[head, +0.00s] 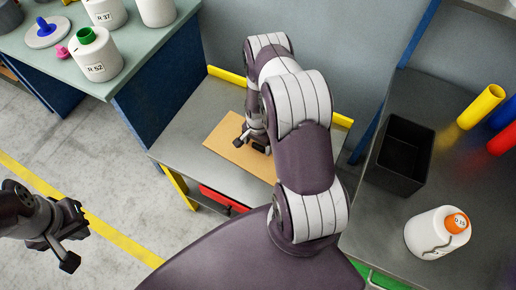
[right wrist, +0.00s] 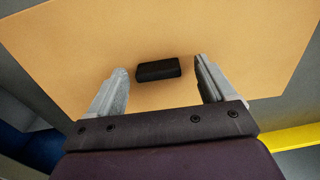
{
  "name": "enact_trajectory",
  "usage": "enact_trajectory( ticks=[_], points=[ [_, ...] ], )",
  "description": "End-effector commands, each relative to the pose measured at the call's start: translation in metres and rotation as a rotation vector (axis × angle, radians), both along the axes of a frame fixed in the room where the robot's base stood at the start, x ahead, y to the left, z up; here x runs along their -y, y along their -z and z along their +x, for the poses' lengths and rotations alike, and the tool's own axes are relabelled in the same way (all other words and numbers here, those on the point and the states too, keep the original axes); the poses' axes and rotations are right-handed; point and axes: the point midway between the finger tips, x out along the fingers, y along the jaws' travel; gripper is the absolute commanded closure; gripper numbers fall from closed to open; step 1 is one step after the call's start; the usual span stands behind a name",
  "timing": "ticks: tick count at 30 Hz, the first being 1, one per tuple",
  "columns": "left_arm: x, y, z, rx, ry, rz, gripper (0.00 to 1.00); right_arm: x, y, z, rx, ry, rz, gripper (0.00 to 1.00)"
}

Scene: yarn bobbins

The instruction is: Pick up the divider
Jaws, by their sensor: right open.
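The divider appears to be a flat tan board (head: 222,142) lying on the grey metal table in the head view; it also fills much of the right wrist view (right wrist: 215,35). A small black block, seemingly its handle (right wrist: 158,71), stands out from the board. My right gripper (head: 254,146) is over the board, open, with its fingers on either side of the black block in the right wrist view (right wrist: 163,88). A gap shows between the block and each finger. My left gripper (head: 72,244) is open and empty over the floor at the lower left.
The grey table (head: 185,145) has yellow edge strips. A green-topped bench (head: 135,60) with bobbins (head: 97,60) is at upper left. A right-hand counter (head: 450,170) holds a black bin (head: 370,155), a white bobbin (head: 420,235) and coloured tubes (head: 481,106).

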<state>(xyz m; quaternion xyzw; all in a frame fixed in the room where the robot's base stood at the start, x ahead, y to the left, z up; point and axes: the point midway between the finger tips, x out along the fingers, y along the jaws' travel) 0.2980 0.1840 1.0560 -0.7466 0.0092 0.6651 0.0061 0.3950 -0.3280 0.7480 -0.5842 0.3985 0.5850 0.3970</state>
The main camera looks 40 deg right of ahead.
Motion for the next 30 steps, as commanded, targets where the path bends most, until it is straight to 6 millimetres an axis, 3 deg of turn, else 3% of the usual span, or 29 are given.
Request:
enact_trajectory(
  ticks=[3,7,9,20,26,30],
  points=[
    [0.0,0.0,0.0,0.0,0.0,0.0,1.0,0.0,0.0,0.0,0.0,0.0,0.0,0.2],
    [0.0,0.0,0.0,0.0,0.0,0.0,1.0,0.0,-0.001,0.0,0.0,0.0,0.0,0.63],
    [0.0,0.0,0.0,0.0,0.0,0.0,1.0,0.0,-0.001,0.0,0.0,0.0,0.0,0.79],
    [0.0,0.002,0.0,0.0,0.0,0.0,1.0,0.0,-0.007,0.0,0.0,0.0,0.0,0.79],
    [0.0,0.008,0.0,0.0,0.0,0.0,1.0,0.001,-0.039,0.001,0.004,0.0,-0.002,0.79],
    [0.0,0.013,0.0,0.0,0.0,0.0,1.0,0.026,-0.057,-0.014,0.001,0.007,-0.001,0.79]
  ],
)
